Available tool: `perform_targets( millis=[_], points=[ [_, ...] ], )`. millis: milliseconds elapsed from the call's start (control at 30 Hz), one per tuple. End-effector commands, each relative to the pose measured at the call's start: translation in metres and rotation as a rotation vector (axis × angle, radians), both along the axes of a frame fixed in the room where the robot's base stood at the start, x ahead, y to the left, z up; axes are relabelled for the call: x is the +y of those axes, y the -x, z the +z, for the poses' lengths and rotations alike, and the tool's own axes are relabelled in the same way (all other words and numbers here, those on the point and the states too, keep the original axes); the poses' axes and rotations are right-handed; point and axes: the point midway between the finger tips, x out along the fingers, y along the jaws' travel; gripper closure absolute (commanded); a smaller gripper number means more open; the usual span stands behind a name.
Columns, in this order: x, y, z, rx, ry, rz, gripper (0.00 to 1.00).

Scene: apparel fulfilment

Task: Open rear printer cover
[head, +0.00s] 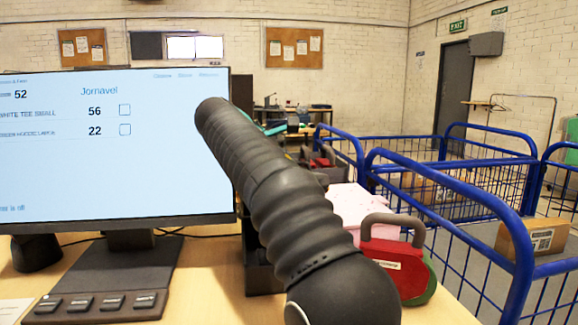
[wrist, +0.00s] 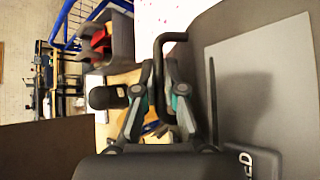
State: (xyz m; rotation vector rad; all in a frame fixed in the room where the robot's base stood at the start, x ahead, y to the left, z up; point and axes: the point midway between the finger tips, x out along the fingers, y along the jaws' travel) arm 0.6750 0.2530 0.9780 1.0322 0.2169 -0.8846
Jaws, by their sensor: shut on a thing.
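My gripper (wrist: 157,76) shows in the wrist view with its two dark, teal-marked fingers on either side of a black bent handle (wrist: 172,37). It is shut on this handle, which stands beside a large dark grey body (wrist: 225,28), seemingly the printer. A lighter grey panel (wrist: 262,92) with a slot lies on that body's face. In the head view my arm hides most of this area, and a dark box edge (head: 262,272) shows behind it. I cannot tell there how far any cover is open.
A monitor (head: 60,180) stands on the desk at left. A red and green item with a grey handle (head: 390,262) and a pink-white item (head: 352,207) sit right of my arm. Blue wire cages (head: 455,212) stand beyond the desk at right.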

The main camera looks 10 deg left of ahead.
Motion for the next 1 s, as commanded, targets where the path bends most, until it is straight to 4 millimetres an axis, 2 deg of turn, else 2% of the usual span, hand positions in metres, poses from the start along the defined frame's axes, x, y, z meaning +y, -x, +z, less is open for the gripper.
perform_targets(
  millis=[233, 267, 300, 667, 1000],
  points=[
    [0.0009, 0.0002, 0.0004, -0.002, 0.000, 0.001, 1.00],
    [0.0009, 0.0002, 0.0004, -0.002, 0.000, 0.001, 0.84],
    [0.0009, 0.0002, 0.0004, -0.002, 0.000, 0.001, 0.79],
    [0.0011, 0.0006, 0.0002, -0.007, -0.001, 0.002, 0.79],
    [0.0063, 0.0091, -0.0047, -0.104, -0.032, 0.018, 0.79]
  ],
)
